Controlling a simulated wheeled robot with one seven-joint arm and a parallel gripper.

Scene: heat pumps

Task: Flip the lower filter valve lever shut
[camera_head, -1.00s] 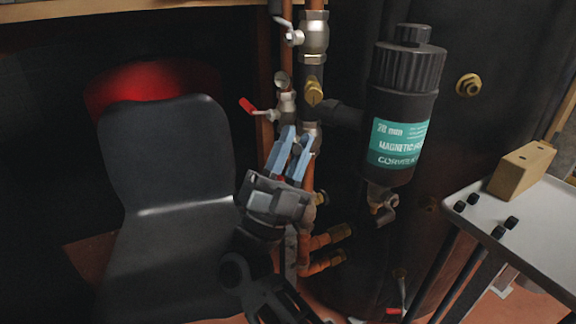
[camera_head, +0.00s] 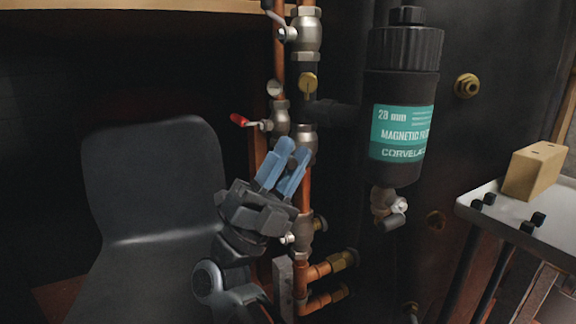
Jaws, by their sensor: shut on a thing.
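My gripper (camera_head: 285,160) has blue fingers that point up and slightly right, in front of the vertical copper pipe. The fingers are close together with a narrow gap, at a silver valve body (camera_head: 304,138) below the black pipe tee. The lever between or behind the fingers is hidden, so its angle cannot be told. Another silver valve (camera_head: 302,236) with a pale nut sits lower on the same pipe, partly behind my gripper. The black magnetic filter (camera_head: 400,85) with a teal label hangs to the right. An upper valve (camera_head: 306,30) has its lever tilted up and left.
A dark chair (camera_head: 150,180) stands at left. A white-topped table (camera_head: 500,205) with a wooden block (camera_head: 533,170) is at right. Copper elbows (camera_head: 325,270) lie below.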

